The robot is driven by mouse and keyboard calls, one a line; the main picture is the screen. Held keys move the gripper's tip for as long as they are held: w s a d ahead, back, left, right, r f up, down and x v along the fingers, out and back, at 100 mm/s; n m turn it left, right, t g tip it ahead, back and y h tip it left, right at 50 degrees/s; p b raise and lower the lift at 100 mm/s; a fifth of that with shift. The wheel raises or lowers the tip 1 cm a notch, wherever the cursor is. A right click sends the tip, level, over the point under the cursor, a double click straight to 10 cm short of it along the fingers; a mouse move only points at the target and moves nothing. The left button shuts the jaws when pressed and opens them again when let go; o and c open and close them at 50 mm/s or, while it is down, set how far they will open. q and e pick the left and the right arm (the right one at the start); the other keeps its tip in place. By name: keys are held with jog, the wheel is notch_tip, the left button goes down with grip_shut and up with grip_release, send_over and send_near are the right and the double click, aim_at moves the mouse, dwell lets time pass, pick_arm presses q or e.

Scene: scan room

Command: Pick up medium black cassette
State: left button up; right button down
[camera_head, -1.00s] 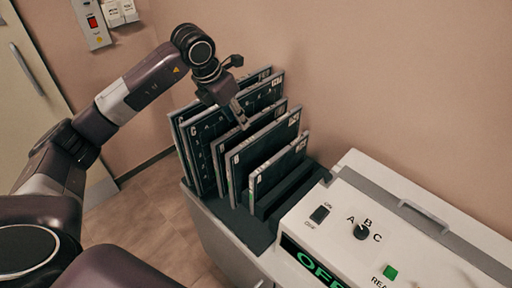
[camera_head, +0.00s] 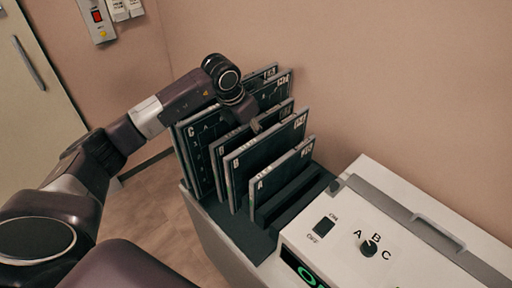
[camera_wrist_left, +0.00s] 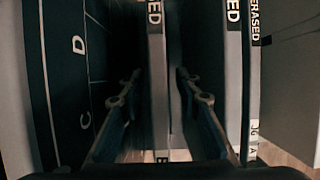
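Several black cassettes with grey edges stand upright in a dark rack (camera_head: 245,240). The large ones, including one marked C (camera_head: 199,160), are at the left and back. Shorter medium cassettes, one marked B (camera_head: 265,150), stand in front of them, and a lower one marked A (camera_head: 283,178) is frontmost. My left gripper (camera_head: 257,124) is down among the cassette tops, its fingertips partly hidden. In the left wrist view its open fingers (camera_wrist_left: 160,88) straddle one cassette's grey edge (camera_wrist_left: 157,65), with gaps on both sides. My right gripper is out of view.
A white machine (camera_head: 400,235) with a knob marked A B C (camera_head: 369,247) and an ON/OFF switch (camera_head: 324,225) stands right of the rack. The wall is close behind. Neighbouring cassettes (camera_wrist_left: 235,65) leave narrow gaps beside the fingers. Empty slots show at the rack's front.

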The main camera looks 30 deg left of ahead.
pick_arm(q)
jog(key=shift+x, duration=1.15)
grip_shut()
jog(key=shift+w+r, duration=0.15)
jog(key=shift+r, duration=0.05)
